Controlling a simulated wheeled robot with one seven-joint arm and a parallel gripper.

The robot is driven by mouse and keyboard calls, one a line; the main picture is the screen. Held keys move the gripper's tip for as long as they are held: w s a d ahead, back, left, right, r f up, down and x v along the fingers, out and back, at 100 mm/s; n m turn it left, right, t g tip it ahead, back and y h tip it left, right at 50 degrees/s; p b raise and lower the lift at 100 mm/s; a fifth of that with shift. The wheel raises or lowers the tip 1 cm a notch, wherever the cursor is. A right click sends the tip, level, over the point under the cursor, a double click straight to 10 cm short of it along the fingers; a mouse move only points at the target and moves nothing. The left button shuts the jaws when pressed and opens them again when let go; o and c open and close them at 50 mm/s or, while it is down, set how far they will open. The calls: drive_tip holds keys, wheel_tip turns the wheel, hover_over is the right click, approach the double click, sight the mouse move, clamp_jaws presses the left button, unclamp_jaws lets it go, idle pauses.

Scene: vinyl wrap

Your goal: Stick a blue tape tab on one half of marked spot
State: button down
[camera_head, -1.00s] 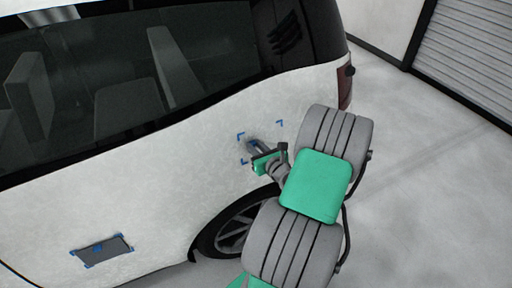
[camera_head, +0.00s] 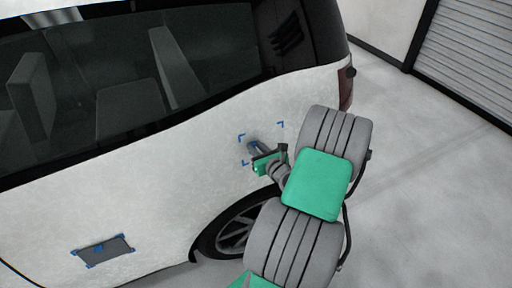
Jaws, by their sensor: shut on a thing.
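The marked spot (camera_head: 270,133) is a patch of the white car's rear side panel, outlined by blue corner marks above the rear wheel. My gripper (camera_head: 254,147) is at the left half of this spot, close to the panel. A small bit of blue, the tape tab (camera_head: 254,145), shows at its fingertips, and the jaws are shut on it. I cannot tell whether the tab touches the panel. My arm hides the lower right part of the spot.
A grey patch (camera_head: 103,250) with blue corner marks and a blue piece on it lies on the car's lower side at left. The rear wheel (camera_head: 236,228) is below the spot. Open grey floor (camera_head: 430,190) lies to the right, before a shutter door (camera_head: 468,55).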

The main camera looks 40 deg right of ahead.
idle(0.4)
drive_tip(key=c, duration=1.2)
unclamp_jaws()
drive_tip(key=shift+w, duration=0.1)
drive_tip(key=b+v, duration=0.1)
drive_tip(key=v, duration=0.6)
drive_tip(key=shift+s, duration=0.4)
